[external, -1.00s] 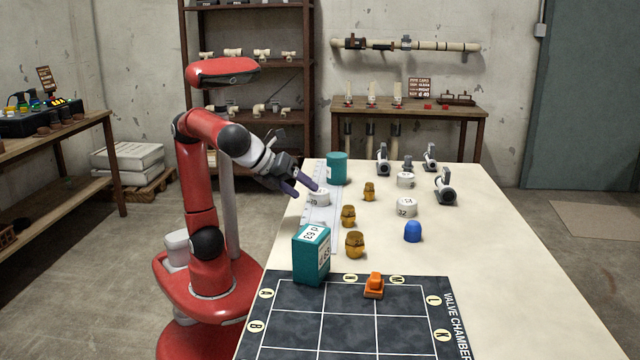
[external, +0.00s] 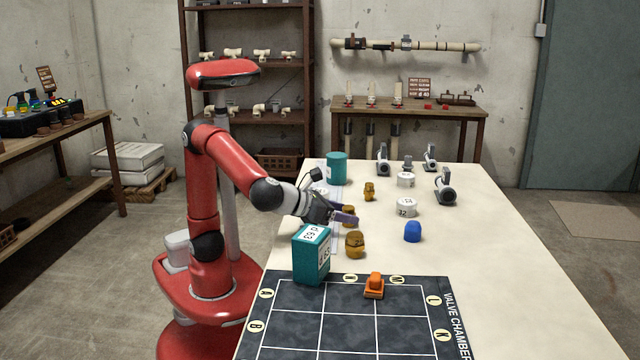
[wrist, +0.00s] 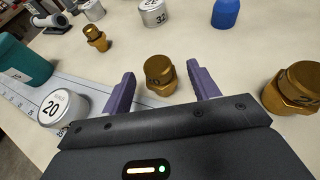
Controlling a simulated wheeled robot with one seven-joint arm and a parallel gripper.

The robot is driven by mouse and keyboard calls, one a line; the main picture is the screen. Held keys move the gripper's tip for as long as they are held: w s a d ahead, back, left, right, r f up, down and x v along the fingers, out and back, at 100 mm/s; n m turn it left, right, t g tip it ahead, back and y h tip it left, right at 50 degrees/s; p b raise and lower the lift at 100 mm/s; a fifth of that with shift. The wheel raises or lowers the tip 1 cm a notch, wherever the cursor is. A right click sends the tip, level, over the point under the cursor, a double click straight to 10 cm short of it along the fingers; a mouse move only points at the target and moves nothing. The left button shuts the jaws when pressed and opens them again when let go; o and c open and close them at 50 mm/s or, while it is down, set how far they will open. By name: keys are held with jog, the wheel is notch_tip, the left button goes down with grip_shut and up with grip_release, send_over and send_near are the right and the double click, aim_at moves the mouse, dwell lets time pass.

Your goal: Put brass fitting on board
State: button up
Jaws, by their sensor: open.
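Three brass fittings stand on the table. In the wrist view the middle brass fitting (wrist: 160,75) stands between the spread fingers of my gripper (wrist: 160,85), just ahead of them and untouched. In the external view my gripper (external: 345,217) partly hides this fitting (external: 350,209). A nearer brass fitting (external: 355,244) also shows at right in the wrist view (wrist: 294,88). A smaller brass fitting (external: 369,191) stands farther back and shows at upper left in the wrist view (wrist: 96,38). My gripper is open and empty. The dark gridded board (external: 350,325) lies at the table's near end.
An orange piece (external: 374,286) sits on the board's far edge. A blue piece (external: 412,232), white cylinders (external: 406,207), a teal cylinder (external: 337,168) and grey clamps (external: 445,187) stand around. The table's right side is clear.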

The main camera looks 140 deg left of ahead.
jog(key=shift+x, duration=1.45)
jog(key=c, duration=1.2)
notch_tip(320, 180, up, 20)
jog(key=p, duration=0.2)
jog(key=m+t+h, duration=0.3)
jog(key=m+t, duration=0.2)
send_over(314, 318)
notch_tip(314, 318, down, 14)
jog(key=shift+f, duration=0.25)
jog(key=shift+f+b, duration=0.85)
jog(key=shift+f, duration=1.5)
